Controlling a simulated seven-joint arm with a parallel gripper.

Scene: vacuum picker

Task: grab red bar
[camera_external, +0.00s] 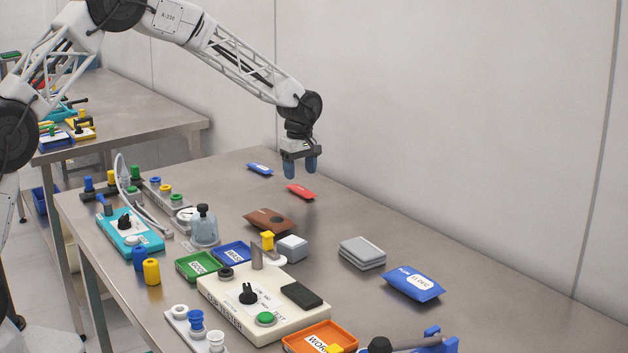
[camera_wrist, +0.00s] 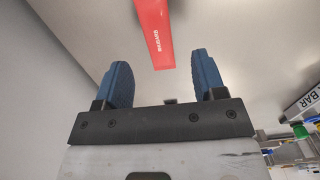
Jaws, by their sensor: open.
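The red bar (camera_external: 300,191) is a small flat red packet lying on the steel table toward the back, near the wall. In the wrist view the red bar (camera_wrist: 154,32) shows at the top, beyond the fingertips, with white lettering on it; its far end is cut off by the frame. My gripper (camera_external: 302,176) hangs above the table just over the red bar, pointing down. Its two blue fingers (camera_wrist: 158,70) are apart with nothing between them.
A small blue packet (camera_external: 260,169) lies behind and left of the red bar. A brown packet (camera_external: 270,220), a grey stack (camera_external: 362,252) and a larger blue packet (camera_external: 413,283) lie nearer the front. A cream tester box (camera_external: 225,300) stands among coloured parts. Table around the red bar is bare.

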